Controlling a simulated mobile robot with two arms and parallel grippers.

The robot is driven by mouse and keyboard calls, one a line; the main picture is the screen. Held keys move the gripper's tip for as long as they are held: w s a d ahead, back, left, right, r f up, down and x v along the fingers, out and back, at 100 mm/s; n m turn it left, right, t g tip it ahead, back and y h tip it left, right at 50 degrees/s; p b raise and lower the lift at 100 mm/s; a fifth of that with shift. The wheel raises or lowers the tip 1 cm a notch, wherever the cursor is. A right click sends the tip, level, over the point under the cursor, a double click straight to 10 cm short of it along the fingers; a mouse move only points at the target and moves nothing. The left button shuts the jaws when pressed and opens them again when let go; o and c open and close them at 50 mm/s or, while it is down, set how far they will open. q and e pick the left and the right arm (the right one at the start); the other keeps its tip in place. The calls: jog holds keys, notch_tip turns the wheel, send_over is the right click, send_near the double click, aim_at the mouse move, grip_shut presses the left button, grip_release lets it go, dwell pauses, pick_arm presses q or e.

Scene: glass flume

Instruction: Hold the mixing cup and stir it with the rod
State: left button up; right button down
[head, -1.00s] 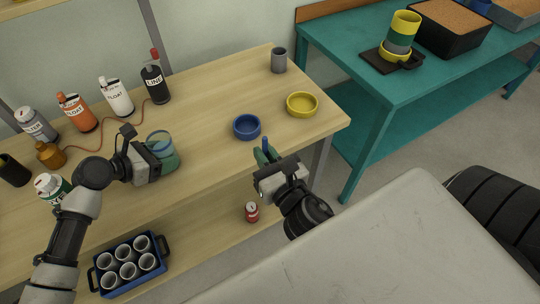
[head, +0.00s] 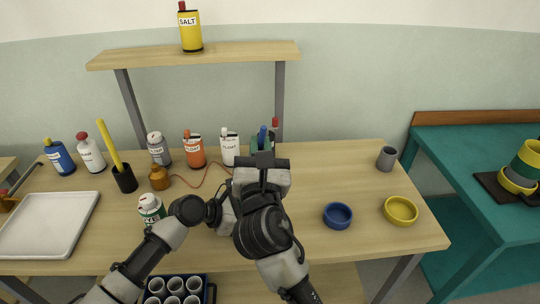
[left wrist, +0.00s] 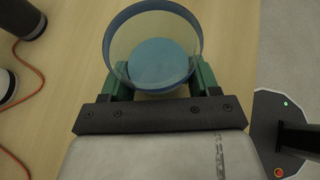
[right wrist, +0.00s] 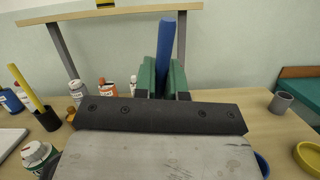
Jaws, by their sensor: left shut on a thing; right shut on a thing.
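The mixing cup (left wrist: 152,14) is clear with a blue bottom, seen from above in the left wrist view. My left gripper (left wrist: 160,76) is shut on it, with green fingers on either side. In the head view the cup is hidden behind my right arm. The rod (right wrist: 166,52) is blue and stands upright in the right wrist view. My right gripper (right wrist: 164,80) is shut on it. In the head view the rod (head: 262,137) sticks up above my right gripper (head: 263,152). The rod's lower end is hidden, and I cannot tell whether it is over the cup.
Several bottles (head: 194,150) stand along the back of the table (head: 330,172). A blue bowl (head: 338,215), yellow bowl (head: 401,211) and grey cup (head: 387,158) stand right. A white tray (head: 48,225) lies left. The shelf (head: 200,53) holds a yellow salt bottle (head: 190,30).

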notch_tip(320, 180, down, 12)
jog(key=shift+r, duration=0.2)
dwell(1.0)
jog(key=shift+w+a, duration=0.1)
dwell(0.4)
jog(key=shift+w, duration=0.3)
dwell(1.3)
jog(key=shift+a, duration=0.15)
